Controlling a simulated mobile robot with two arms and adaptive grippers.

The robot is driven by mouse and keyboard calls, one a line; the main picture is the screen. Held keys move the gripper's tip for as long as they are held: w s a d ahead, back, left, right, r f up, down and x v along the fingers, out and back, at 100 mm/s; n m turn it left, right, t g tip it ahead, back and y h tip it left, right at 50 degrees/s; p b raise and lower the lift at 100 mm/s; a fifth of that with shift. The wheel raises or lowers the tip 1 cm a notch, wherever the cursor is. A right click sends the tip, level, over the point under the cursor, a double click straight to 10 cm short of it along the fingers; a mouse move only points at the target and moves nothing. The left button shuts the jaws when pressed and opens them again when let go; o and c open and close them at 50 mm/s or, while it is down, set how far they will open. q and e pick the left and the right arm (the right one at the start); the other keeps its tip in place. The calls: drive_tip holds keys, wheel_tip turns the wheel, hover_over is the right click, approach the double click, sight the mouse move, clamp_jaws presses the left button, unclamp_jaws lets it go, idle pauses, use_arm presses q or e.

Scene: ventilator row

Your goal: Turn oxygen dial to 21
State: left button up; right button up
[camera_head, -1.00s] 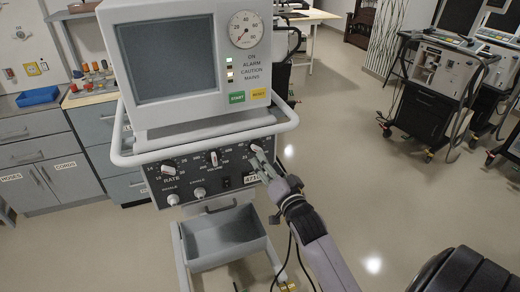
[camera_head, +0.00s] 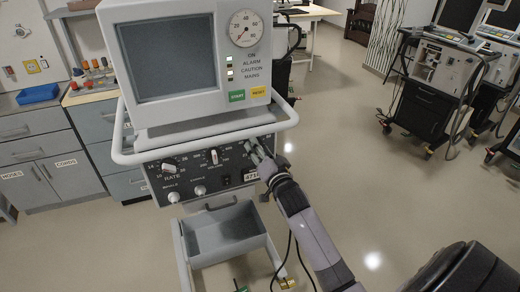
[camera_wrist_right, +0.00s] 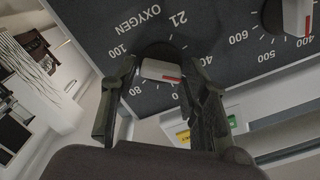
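The oxygen dial (camera_wrist_right: 160,70) is on the dark front panel (camera_wrist_right: 232,50) of the ventilator. In the right wrist view its pale bar has a red mark at the right end, and the printed 21 is above it. My right gripper (camera_wrist_right: 159,78) is open, with one finger on each side of the dial; I cannot tell whether either finger touches it. In the head view my right gripper (camera_head: 257,152) reaches the right end of the panel and mostly hides the dial. My left gripper is not in view.
The volume dial (camera_head: 214,156) and rate dial (camera_head: 169,165) are left of my gripper. A white rail (camera_head: 205,146) runs just above the panel. A grey bin (camera_head: 222,240) hangs below. Other ventilators (camera_head: 440,80) stand at the right, with open floor between.

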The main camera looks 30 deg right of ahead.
drive_tip(key=c, duration=0.8)
drive_tip(key=shift+n, duration=0.3)
drive_tip(key=n+p, duration=0.1)
drive_tip(key=n, duration=0.4)
drive_tip(key=n+p, duration=0.1)
drive_tip(key=n, duration=0.4)
drive_tip(key=n+p, duration=0.1)
drive_tip(key=n, duration=0.5)
drive_tip(key=shift+a+p, duration=0.35)
drive_tip(key=shift+p, duration=0.05)
drive_tip(key=shift+w+n, duration=0.1)
drive_tip(key=shift+n, duration=0.2)
